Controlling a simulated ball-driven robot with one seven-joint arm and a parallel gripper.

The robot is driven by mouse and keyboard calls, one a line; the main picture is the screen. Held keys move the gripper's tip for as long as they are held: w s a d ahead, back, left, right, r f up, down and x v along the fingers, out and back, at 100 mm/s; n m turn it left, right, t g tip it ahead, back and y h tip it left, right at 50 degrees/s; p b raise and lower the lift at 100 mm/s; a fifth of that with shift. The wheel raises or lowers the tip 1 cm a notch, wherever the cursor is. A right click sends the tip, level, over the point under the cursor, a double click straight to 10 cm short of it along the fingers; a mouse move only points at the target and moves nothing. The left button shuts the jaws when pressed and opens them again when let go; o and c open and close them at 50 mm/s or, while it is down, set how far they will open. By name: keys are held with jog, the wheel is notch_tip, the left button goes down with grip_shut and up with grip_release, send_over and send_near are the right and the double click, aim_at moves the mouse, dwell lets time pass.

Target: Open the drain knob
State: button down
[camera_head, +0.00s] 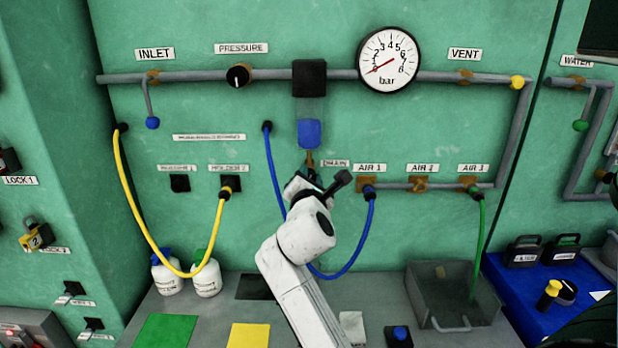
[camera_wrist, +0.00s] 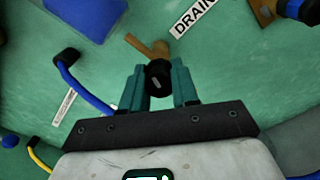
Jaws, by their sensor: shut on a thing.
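The drain knob (camera_wrist: 158,78) is a small round black knob with a pale mark on its face, at the end of a brass fitting (camera_wrist: 147,46) in the wrist view. A white DRAIN label (camera_wrist: 193,16) is up and to the right of it. My gripper (camera_wrist: 158,88) has its two teal fingers on either side of the knob, shut on it. In the head view my gripper (camera_head: 310,183) is at the wall below the blue filter bowl (camera_head: 309,134), and my arm hides the knob there.
A blue hose (camera_head: 352,257) hangs close behind my arm, running to AIR 1 (camera_head: 368,190). A yellow hose (camera_head: 150,236) hangs at the left. A pressure gauge (camera_head: 389,60) is above right. A grey bin (camera_head: 452,292) and a blue button (camera_head: 401,333) are on the bench.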

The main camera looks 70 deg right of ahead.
jog(key=m, duration=0.3)
jog(key=shift+m, duration=0.4)
jog(key=m, duration=0.3)
jog(key=shift+f+m+b, duration=0.1)
jog(key=shift+m+b, duration=0.2)
jog(key=shift+b, duration=0.1)
jog(key=m+b, duration=0.2)
jog(key=m, duration=0.4)
jog(key=shift+m, duration=0.4)
jog(key=c, duration=0.8)
grip_release()
jog(key=shift+c, duration=0.2)
jog(key=shift+a, duration=0.15)
jog(key=b+v, duration=0.2)
jog(key=v, duration=0.8)
jog(key=shift+s+a, duration=0.15)
jog(key=shift+a, duration=0.1)
